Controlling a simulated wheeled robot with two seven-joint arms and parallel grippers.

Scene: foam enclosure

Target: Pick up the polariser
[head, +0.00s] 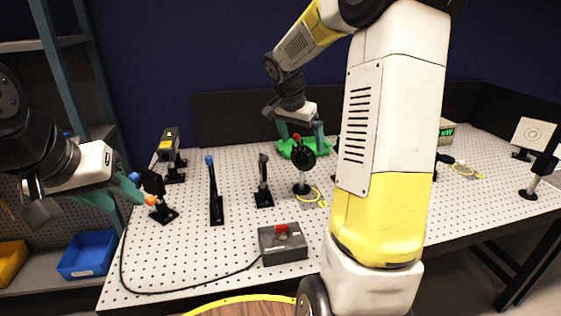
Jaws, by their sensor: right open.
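No part here is labelled as the polariser. A round black mount with a red top (303,155) stands upright on a post and base, and may be it.
A slim post with a blue top (214,190), another black mount (263,182) and a grey box with a red switch (283,245) stand on the perforated table (190,255). A cable runs along the left and front. My right arm hides the middle right. A target card (534,134) stands far right.

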